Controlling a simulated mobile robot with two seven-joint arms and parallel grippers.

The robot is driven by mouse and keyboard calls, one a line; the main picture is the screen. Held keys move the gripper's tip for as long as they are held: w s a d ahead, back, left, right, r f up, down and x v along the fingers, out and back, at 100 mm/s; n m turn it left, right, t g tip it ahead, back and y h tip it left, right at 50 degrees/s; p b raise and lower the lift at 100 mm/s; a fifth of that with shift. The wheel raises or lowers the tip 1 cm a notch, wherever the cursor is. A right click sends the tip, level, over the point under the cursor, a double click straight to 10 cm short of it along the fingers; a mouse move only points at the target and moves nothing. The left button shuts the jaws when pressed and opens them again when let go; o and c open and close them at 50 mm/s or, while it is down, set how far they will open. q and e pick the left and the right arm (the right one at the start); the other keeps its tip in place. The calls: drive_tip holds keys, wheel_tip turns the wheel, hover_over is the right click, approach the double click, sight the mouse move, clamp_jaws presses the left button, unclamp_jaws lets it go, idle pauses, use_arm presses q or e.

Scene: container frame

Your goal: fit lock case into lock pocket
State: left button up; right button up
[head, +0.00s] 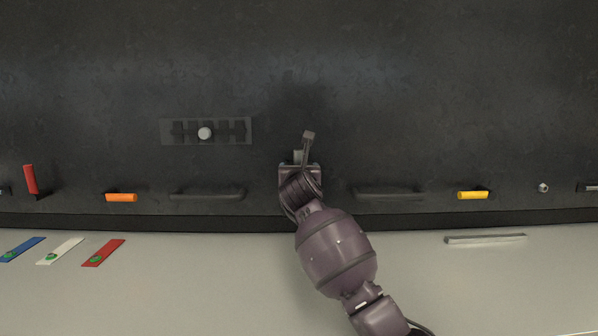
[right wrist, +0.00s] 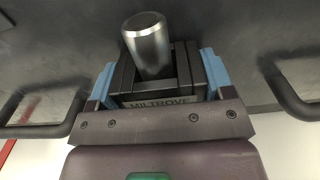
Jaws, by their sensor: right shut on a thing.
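My right gripper (head: 299,165) reaches up to the dark upright panel near the middle of the head view. In the right wrist view its blue fingertips (right wrist: 158,82) stand on both sides of a dark, boxy lock case (right wrist: 190,75) and are shut on it. In the head view the gripper mostly hides the case. I cannot make out the lock pocket, nor tell whether the case touches the panel. My left gripper is not in view.
Dark bar handles (head: 207,195) (head: 389,194) flank the gripper on the panel (head: 450,80). A slotted plate (head: 180,138) with a white knob (head: 205,133) is at upper left. Orange (head: 121,198), yellow (head: 473,195) and red (head: 31,179) grips line the panel. Coloured tags and a metal bar (head: 485,239) lie below.

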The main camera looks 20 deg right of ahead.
sight(299, 147)
drive_tip(key=shift+r+p, duration=0.1)
drive_tip(key=shift+p, duration=0.7)
idle(0.7)
drive_tip(key=shift+f+b, duration=0.4)
drive_tip(key=shift+f, duration=0.5)
idle(0.7)
drive_tip(key=shift+s+f, duration=0.15)
drive_tip(key=shift+f, duration=0.25)
drive_tip(key=shift+r, duration=0.1)
drive_tip(key=shift+r, duration=0.3)
drive_tip(key=shift+a+r, duration=0.1)
drive_tip(key=shift+r, duration=0.25)
drive_tip(key=shift+r+p, duration=0.4)
drive_tip(key=shift+r, duration=2.75)
